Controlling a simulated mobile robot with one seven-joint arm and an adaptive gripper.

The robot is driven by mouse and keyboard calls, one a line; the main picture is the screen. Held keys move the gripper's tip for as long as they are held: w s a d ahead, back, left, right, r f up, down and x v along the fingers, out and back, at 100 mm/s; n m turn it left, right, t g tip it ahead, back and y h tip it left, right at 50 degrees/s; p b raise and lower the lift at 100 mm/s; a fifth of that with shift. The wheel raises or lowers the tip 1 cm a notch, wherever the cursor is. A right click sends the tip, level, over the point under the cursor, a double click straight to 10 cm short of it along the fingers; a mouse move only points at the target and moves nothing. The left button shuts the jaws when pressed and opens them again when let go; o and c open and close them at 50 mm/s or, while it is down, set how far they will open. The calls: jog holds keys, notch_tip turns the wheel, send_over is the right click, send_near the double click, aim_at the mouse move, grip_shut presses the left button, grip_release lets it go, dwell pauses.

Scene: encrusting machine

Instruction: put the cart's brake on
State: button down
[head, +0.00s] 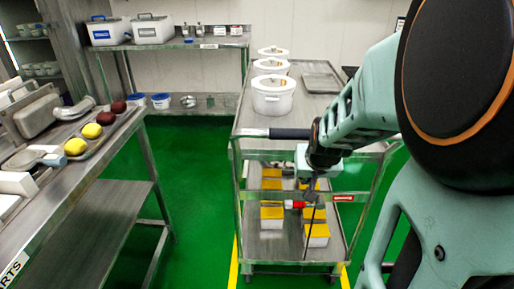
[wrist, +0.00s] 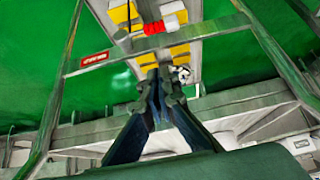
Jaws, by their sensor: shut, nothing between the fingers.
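The cart (head: 237,180) is a steel frame with shelves, standing ahead of my arm. A red cylindrical piece (head: 294,204) with a pale part on its left sits low on the cart's near side, and a thin dark rod (head: 306,240) runs down near it. I cannot tell for certain whether this is the brake. The red piece also shows in the wrist view (wrist: 158,27), beyond my gripper. My gripper (wrist: 160,80) is shut and empty, its dark fingers pointing toward the cart, apart from the red piece. In the head view my wrist largely hides the fingers.
White lidded pots (head: 273,97) and a flat tray (head: 320,83) stand on the cart's top. Yellow-topped boxes (head: 317,232) lie on its lower shelf. A steel table (head: 100,160) with colored items stands at left. Green floor (head: 195,190) is clear between table and cart.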

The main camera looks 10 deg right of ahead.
jog(key=b, duration=0.7)
send_over(299, 206)
jog(key=f, duration=0.8)
jog(key=shift+w+d+f, duration=0.2)
jog(key=shift+f, duration=0.1)
notch_tip(299, 206, down, 2)
jog(key=shift+a+f+b, duration=0.1)
jog(key=shift+f+b, duration=0.05)
jog(key=shift+b, duration=0.35)
jog(key=shift+s+f+b, duration=0.25)
jog(key=shift+f+b, duration=0.15)
jog(key=shift+f, duration=0.25)
